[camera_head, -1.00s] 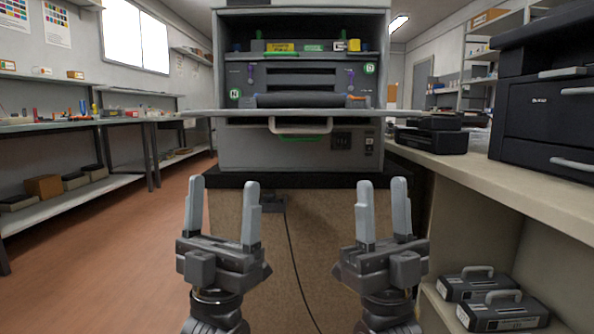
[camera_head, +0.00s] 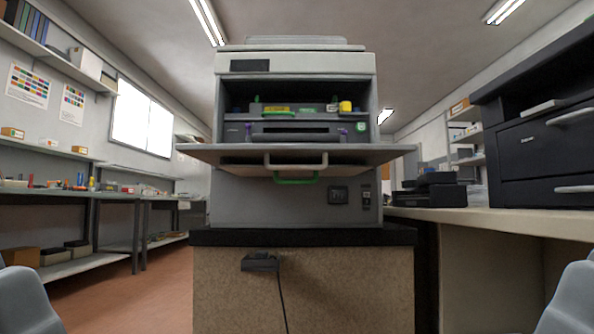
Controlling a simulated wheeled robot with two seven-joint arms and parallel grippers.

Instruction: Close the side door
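The grey printer (camera_head: 300,203) stands straight ahead on a dark-topped stand, with its upper front bay open. Its door (camera_head: 220,153) sticks out flat toward me below the bay, open, with a pale handle (camera_head: 296,166) at its front edge. A green handle (camera_head: 297,181) shows just under the panel. Inside the bay is a dark unit (camera_head: 290,131) with green, yellow and purple parts. My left gripper (camera_head: 25,300) shows only as a grey piece at the lower left corner, and my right gripper (camera_head: 572,300) likewise at the lower right. Both are apart from the door; their fingertips are mostly cut off.
The stand (camera_head: 340,285) has a black socket box (camera_head: 260,262) and a hanging cable on its front. A counter (camera_head: 480,222) with a small black printer (camera_head: 430,192) and a large black machine (camera_head: 545,140) is at the right. Shelves line the left wall. Floor at the left is clear.

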